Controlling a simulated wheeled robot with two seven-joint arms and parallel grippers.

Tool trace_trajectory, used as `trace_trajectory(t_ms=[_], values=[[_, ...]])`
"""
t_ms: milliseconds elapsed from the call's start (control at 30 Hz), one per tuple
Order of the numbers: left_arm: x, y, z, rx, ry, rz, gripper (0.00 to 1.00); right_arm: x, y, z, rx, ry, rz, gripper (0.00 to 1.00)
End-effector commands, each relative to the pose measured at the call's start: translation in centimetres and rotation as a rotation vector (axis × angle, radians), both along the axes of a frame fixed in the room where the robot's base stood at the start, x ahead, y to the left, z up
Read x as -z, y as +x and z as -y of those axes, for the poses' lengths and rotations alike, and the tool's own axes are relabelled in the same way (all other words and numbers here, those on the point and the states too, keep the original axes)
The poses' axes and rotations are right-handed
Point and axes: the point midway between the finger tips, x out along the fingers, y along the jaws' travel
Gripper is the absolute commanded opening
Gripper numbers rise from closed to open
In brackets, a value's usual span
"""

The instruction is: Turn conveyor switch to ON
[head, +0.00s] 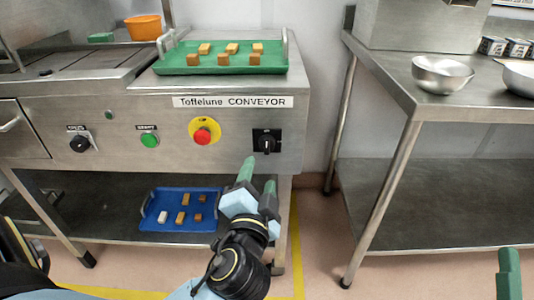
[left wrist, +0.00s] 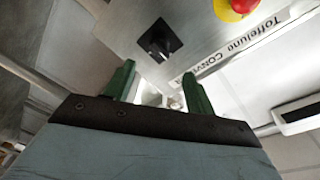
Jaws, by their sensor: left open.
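The conveyor switch (head: 267,141) is a black rotary knob on a black square plate, at the right end of the steel front panel. Its marker looks roughly upright; its lettering is too small to read. It also shows in the left wrist view (left wrist: 159,42), beyond the fingertips. My left gripper (head: 257,172) is open, with green fingers, just below and in front of the switch, apart from it. It shows in the left wrist view too (left wrist: 158,82), with nothing between the fingers. A green fingertip of my right gripper (head: 509,275) shows at the lower right edge.
Left of the switch are a red stop button on yellow (head: 204,131), a green button (head: 149,140) and another black knob (head: 80,144). A green tray (head: 177,69) of caramel pieces lies above, a blue tray (head: 150,215) below. A steel table (head: 410,99) stands right, across a gap.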

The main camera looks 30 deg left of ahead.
Motion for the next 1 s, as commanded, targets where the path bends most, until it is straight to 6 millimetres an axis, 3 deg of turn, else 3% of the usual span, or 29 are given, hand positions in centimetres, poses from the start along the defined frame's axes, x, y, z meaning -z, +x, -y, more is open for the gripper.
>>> trace_trajectory(t_ms=[300,500,933,1000], values=[[0.2,5.8,-2.8,-0.001,0.003,0.002,0.55,-0.9,-1.0,0.3,0.002,0.047,0.159,0.33],[0.2,8.1,-3.8,-0.001,0.002,0.0,0.55,-1.5,-1.7,0.5,0.002,0.073,0.246,0.33],[0.1,8.9,-4.2,0.0,0.0,-0.002,0.55,-1.9,-2.1,0.6,0.003,0.083,0.279,0.33],[0.1,8.9,-4.2,0.0,0.0,-0.002,0.46,-1.9,-2.1,0.6,0.003,0.083,0.279,0.33]])
